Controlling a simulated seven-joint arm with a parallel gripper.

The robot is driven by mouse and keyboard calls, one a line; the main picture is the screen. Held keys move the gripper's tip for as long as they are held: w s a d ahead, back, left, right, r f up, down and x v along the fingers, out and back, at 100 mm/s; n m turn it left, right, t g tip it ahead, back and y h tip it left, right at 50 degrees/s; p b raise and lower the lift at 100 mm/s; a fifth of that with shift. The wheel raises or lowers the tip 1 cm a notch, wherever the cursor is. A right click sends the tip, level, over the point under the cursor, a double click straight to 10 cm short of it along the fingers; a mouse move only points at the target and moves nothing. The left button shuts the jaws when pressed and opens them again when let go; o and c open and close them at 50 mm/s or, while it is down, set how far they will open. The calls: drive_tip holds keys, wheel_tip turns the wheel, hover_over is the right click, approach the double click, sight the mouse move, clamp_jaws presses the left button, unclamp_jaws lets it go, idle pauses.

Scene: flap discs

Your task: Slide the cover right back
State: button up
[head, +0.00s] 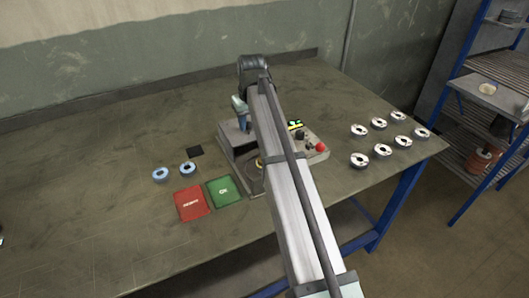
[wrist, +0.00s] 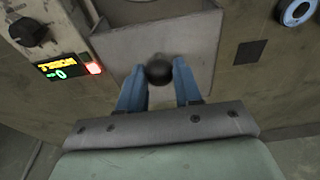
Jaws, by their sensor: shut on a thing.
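In the wrist view my gripper (wrist: 160,88) has its two blue fingers closed on a dark round knob (wrist: 159,71). The knob sits on the grey sliding cover (wrist: 180,42) of the machine. In the head view the machine (head: 232,140) stands on the bench, mostly hidden behind my arm. My gripper (head: 241,115) shows there as a blue piece left of the arm, above the machine. The knob is hidden in the head view. I cannot tell from these views how far the cover is open.
A lit display (wrist: 62,68) and a black dial (wrist: 28,32) are on the machine's panel. A red button (head: 320,147) is at its right. Red (head: 191,203) and green (head: 224,191) mats and two blue discs lie left. Several white discs (head: 382,150) lie right.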

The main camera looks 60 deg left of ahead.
drive_tip(key=o, duration=0.8)
drive_tip(key=shift+r, duration=0.1)
drive_tip(key=shift+r, duration=3.95)
drive_tip(key=shift+f, duration=0.1)
